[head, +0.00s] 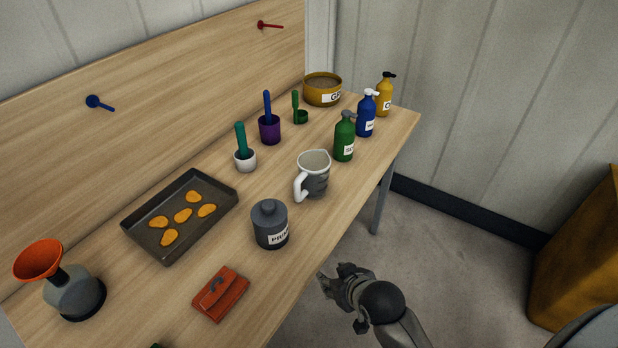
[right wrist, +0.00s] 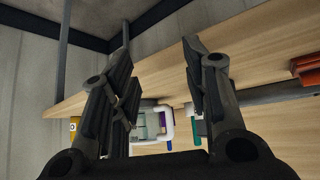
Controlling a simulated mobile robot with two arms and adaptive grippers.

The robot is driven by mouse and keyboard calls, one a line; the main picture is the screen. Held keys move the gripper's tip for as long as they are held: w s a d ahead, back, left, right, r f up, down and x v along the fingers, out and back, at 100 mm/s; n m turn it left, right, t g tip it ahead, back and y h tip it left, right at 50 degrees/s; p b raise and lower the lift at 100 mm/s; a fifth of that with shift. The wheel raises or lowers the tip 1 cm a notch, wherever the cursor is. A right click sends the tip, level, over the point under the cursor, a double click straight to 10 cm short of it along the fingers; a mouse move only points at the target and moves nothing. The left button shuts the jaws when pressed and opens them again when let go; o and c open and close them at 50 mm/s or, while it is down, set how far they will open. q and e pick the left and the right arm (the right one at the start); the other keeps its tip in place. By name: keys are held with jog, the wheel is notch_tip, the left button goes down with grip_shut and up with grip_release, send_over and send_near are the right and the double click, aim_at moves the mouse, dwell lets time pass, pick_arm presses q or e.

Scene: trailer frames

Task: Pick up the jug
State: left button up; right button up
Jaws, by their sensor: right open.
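The jug (head: 314,176) is grey with a white handle on its left side and a pale interior. It stands upright on the wooden table, between the dark grey canister and the green bottle. In the right wrist view the jug (right wrist: 150,124) shows between and beyond the fingers, its white handle to the right. My right gripper (head: 333,277) is off the table's front edge, below and to the right of the canister, apart from the jug. Its fingers (right wrist: 160,65) are spread with nothing between them. My left gripper is not in view.
A dark grey canister (head: 270,225) stands left of the jug, and a green bottle (head: 344,139) stands right of it. Blue (head: 366,116) and yellow (head: 384,97) bottles are farther back. A baking tray (head: 152,242) and a red wallet (head: 220,295) lie left. The floor (head: 440,240) beside the table looks clear.

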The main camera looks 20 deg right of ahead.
jog(key=w+r+t, duration=0.2)
jog(key=w+r, duration=0.1)
jog(key=w, duration=0.4)
jog(key=t, duration=0.3)
send_near(299, 193)
jog(key=x, duration=0.3)
jog(key=shift+a+f+p, duration=0.15)
jog(key=shift+f+p, duration=0.2)
jog(key=shift+p+x, duration=0.65)
jog(key=shift+x, duration=1.7)
jog(key=shift+w+f, duration=0.1)
jog(key=shift+w, duration=0.5)
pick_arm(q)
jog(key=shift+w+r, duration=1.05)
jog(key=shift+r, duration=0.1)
pick_arm(e)
grip_shut()
